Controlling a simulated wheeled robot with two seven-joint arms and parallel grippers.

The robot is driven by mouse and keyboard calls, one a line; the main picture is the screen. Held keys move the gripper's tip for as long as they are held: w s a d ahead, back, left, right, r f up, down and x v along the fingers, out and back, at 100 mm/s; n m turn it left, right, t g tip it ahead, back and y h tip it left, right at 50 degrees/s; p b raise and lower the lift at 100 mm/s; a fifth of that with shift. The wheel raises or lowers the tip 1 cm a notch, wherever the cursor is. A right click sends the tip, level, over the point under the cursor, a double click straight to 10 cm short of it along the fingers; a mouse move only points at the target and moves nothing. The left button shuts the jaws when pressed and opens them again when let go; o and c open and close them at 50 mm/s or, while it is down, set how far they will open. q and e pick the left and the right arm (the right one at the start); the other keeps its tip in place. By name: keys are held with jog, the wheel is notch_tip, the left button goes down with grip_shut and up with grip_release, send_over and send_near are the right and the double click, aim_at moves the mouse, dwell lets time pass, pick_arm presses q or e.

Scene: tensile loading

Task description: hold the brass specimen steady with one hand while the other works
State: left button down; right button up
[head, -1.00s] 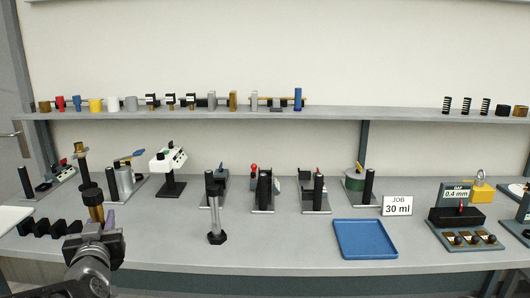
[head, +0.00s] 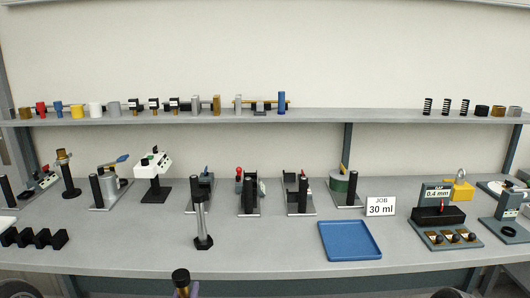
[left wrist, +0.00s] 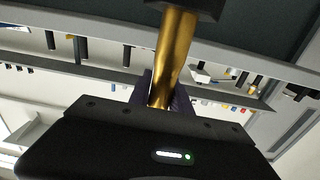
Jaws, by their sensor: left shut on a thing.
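The brass specimen (left wrist: 172,55) is a gold rod with a black end, gripped by my left gripper (left wrist: 164,98). Its purple fingers close on either side of the rod in the left wrist view. In the head view the specimen's black end (head: 181,276) shows at the bottom edge, with a little brass below it and a sliver of purple finger beside it. It is held up in front of the bench, clear of it. The rest of the specimen and the left arm are cut off by the frame. My right gripper is not in view.
The grey bench (head: 120,240) carries a row of fixtures, a blue tray (head: 350,240), a "30 ml" job card (head: 380,207) and a 0.4 mm gap gauge (head: 438,214). Black blocks (head: 35,238) stand at left. A shelf (head: 320,115) with small parts runs behind.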

pick_arm(q)
jog(key=shift+d, duration=0.1)
dwell(0.5)
jog(key=s+d+f+m+g+h, duration=0.2)
jog(key=s+d+f+m+h, duration=0.1)
jog(key=d, duration=0.4)
jog(key=s+d+f+m+g+h, duration=0.2)
jog(key=s+d+f+m+h, duration=0.1)
jog(key=s+d+m+h, duration=0.2)
jog(key=s+d+h, duration=0.2)
jog(key=d+h, duration=0.1)
jog(key=shift+s+d+f+h, duration=0.2)
jog(key=shift+s+f+h, duration=0.05)
jog(key=shift+f+h, duration=0.1)
jog(key=shift+f, duration=0.1)
